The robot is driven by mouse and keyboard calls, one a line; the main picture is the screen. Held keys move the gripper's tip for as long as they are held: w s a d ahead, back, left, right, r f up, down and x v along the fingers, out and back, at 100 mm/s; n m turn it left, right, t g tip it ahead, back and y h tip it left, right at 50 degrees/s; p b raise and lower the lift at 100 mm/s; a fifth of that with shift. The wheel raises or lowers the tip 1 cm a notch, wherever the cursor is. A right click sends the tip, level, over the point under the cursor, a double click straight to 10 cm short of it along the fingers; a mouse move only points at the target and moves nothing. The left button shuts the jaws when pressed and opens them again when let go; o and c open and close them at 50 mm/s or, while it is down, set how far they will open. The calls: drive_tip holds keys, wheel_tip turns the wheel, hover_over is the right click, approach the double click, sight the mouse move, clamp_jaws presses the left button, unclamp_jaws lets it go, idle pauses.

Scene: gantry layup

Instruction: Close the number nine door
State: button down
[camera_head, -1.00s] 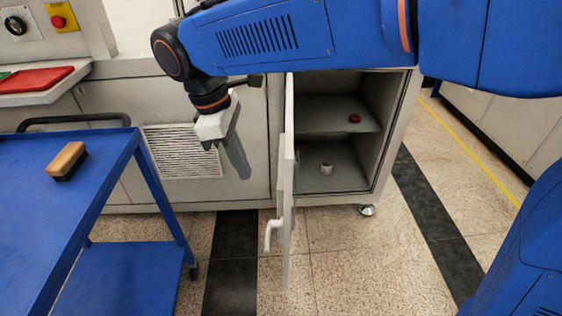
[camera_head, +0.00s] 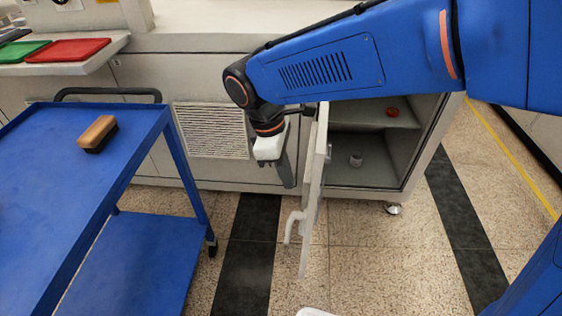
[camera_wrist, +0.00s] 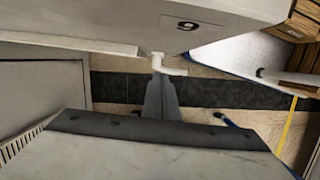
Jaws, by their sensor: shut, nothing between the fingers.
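The number nine door (camera_head: 314,190) stands open, swung out from a low cabinet and seen nearly edge-on. Its white handle (camera_head: 292,226) hangs on the left face near the outer edge. In the wrist view the door (camera_wrist: 225,14) bears a "9" label, and its handle (camera_wrist: 170,66) shows just beyond the fingertips. My gripper (camera_head: 289,180) is shut and empty, pointing down on the left side of the door, close to it. In the wrist view my gripper (camera_wrist: 160,90) points toward the handle; whether it touches the door I cannot tell.
A blue cart (camera_head: 60,180) with a brush (camera_head: 98,133) stands at left. Floor lies clear in front of the cabinet.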

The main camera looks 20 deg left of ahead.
drive_tip(key=d, duration=0.3)
drive_tip(key=shift+w+d+r, duration=0.15)
drive_tip(key=shift+w+d, duration=0.05)
drive_tip(key=shift+d, duration=0.05)
